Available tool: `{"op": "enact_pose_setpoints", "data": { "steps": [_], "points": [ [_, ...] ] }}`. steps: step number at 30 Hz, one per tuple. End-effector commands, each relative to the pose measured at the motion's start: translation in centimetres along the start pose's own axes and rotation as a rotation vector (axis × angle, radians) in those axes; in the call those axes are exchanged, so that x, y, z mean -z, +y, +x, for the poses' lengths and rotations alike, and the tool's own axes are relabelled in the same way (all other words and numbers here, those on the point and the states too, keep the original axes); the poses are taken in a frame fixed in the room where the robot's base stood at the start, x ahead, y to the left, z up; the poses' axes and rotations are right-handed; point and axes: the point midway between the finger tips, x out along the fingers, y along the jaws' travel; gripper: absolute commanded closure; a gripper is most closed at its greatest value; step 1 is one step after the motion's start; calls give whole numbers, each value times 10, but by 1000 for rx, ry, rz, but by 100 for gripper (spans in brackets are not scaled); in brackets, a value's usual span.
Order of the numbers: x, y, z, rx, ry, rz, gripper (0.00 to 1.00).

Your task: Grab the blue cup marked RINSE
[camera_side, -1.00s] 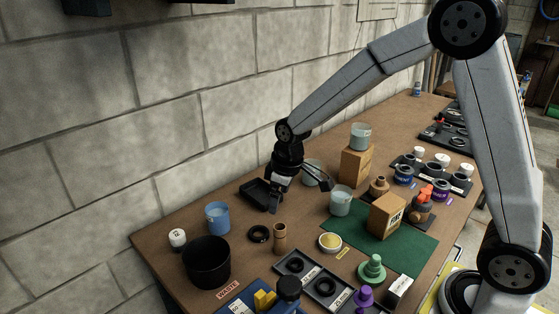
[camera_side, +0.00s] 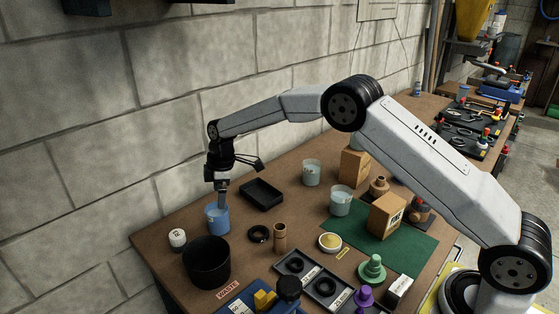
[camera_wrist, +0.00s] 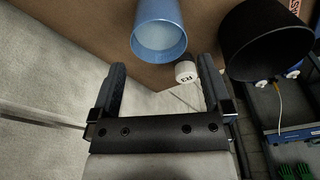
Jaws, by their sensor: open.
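The blue cup (camera_side: 217,219) stands upright on the brown table near its back left edge; no lettering on it is legible. In the wrist view the blue cup (camera_wrist: 158,14) lies just past my fingertips, centred between them, with its open rim and pale inside showing. My gripper (camera_side: 222,203) points down at the cup's rim in the side view, with the near finger overlapping the rim. In the wrist view my gripper (camera_wrist: 160,68) has its two fingers wide apart with nothing between them. I cannot tell whether a finger touches the cup.
A black waste bin (camera_side: 207,264) stands close in front of the cup, and a small white bottle (camera_side: 177,238) to its left. A black tray (camera_side: 262,193) lies to the right, with a black ring (camera_side: 259,233) nearer. The block wall (camera_side: 120,150) is close behind.

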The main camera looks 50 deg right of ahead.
Motion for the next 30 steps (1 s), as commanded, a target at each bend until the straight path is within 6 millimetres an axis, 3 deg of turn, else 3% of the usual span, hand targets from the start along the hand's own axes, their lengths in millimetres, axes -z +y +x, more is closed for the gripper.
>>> {"op": "enact_pose_setpoints", "data": {
  "steps": [8,18,30],
  "points": [
    [3,2,4,4,1,-18,0],
    [3,2,26,3,2,-17,0],
    [3,1,39,4,0,-16,0]
  ]
}}
